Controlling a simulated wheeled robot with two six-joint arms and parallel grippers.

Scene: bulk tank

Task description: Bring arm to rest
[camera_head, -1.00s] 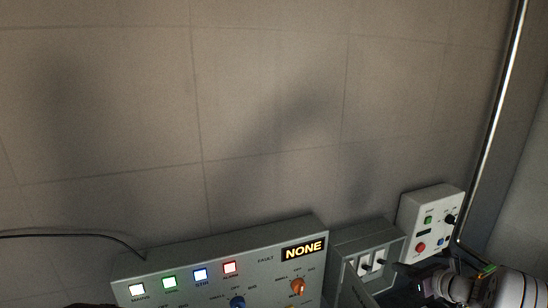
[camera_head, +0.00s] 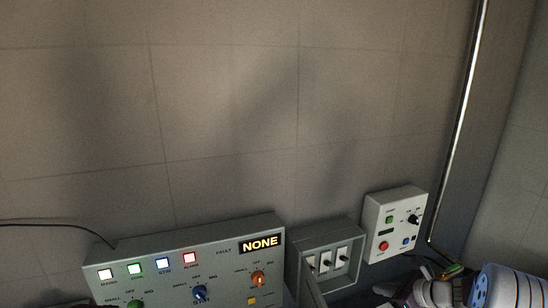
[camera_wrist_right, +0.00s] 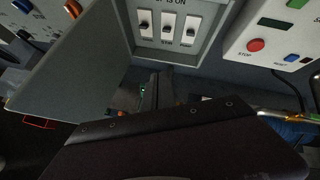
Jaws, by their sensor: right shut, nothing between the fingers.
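My right arm (camera_head: 505,287) comes in at the lower right corner of the head view. My right gripper (camera_wrist_right: 157,92) is shut and empty in the right wrist view, its dark fingers pointing up the picture. They are below the open breaker box (camera_wrist_right: 188,52), apart from its switches. In the head view the gripper is low, near the bottom edge, and its fingertips are hard to make out. My left gripper does not show in either view.
A grey control panel (camera_head: 222,254) with lit buttons and a NONE display stands at the lower left. The breaker box's open door (camera_wrist_right: 82,62) is left of my fingers. A white button box (camera_head: 394,222) is right of the breaker box. The wall above is clear.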

